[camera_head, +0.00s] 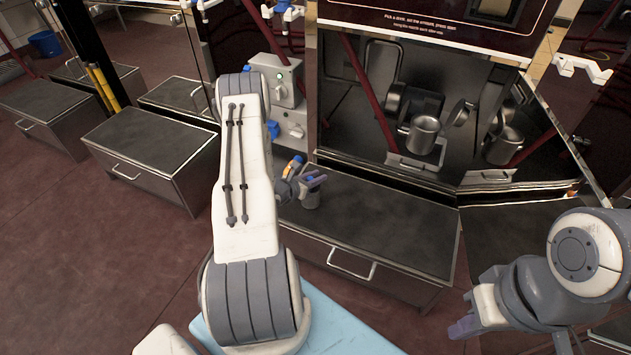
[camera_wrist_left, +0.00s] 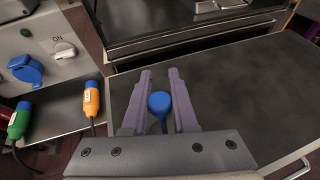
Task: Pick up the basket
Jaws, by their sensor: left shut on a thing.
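My left gripper (camera_head: 318,180) is over the dark top of the front cabinet, its purple fingers closed on a small blue-capped thing. No clear wire basket shows. A shiny metal pot-like vessel (camera_head: 423,135) stands in the machine's recess, apart from the gripper. My right gripper (camera_head: 472,315) is at the lower right, away from the vessel; its finger gap is unclear.
The cabinet top (camera_head: 400,225) is mostly bare. Grey control boxes (camera_head: 275,80) stand at its back left. In the left wrist view, an orange plug (camera_wrist_left: 92,99) and a green plug (camera_wrist_left: 19,120) stand left of the gripper. Another low cabinet (camera_head: 150,145) is to the left.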

